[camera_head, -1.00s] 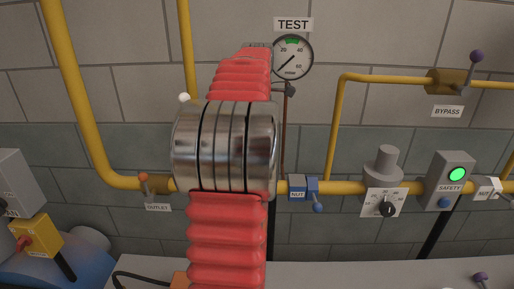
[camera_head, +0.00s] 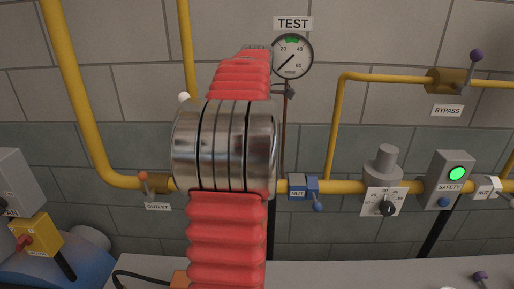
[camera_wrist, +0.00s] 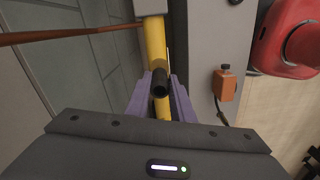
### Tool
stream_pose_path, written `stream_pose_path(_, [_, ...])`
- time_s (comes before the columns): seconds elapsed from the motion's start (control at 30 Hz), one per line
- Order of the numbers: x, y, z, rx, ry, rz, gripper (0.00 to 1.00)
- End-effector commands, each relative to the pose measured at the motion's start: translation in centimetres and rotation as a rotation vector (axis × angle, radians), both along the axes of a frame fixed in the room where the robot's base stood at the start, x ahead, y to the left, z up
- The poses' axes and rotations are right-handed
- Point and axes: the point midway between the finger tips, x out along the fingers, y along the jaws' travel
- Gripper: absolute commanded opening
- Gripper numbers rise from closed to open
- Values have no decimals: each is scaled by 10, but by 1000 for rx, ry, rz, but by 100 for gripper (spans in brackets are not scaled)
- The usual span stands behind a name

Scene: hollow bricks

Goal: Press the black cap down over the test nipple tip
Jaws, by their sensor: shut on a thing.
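In the wrist view my gripper (camera_wrist: 161,92) has purple fingers, shut on the black cap (camera_wrist: 161,80). The cap is a short dark cylinder with a round end showing between the fingertips. A yellow pipe (camera_wrist: 155,45) runs behind the cap and fingers. I cannot make out the test nipple tip, nor whether the cap touches it. In the head view my red and silver arm hides the gripper and cap. The TEST gauge (camera_head: 292,56) is on the wall just right of the arm's top, with a thin brown tube (camera_head: 284,135) running down below it.
The OUTLET valve (camera_head: 157,184) is left of my arm. A small orange block (camera_wrist: 225,84) shows in the wrist view.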

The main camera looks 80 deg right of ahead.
Motion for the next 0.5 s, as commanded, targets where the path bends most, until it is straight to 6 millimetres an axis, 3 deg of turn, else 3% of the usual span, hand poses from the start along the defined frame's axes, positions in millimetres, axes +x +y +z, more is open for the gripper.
stream_pose_path(0.5, [0,0,-9,0,0,0,0])
